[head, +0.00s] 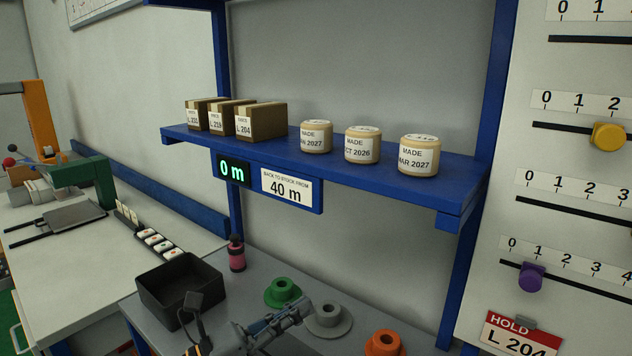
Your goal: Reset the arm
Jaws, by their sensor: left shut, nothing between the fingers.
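My left gripper (300,311) is low in the head view, over the grey bench and just left of a grey flanged spool (327,318). Its fingers are shut with nothing between them and point up and to the right. A green flanged spool (282,292) sits behind it and an orange one (384,343) to the right. I cannot tell whether the fingers touch the grey spool. My right gripper is not in view.
A black open bin (180,279) and a pink bottle (236,254) stand on the bench. A display (232,170) reads 0 m. A slider panel (575,100) is at right.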

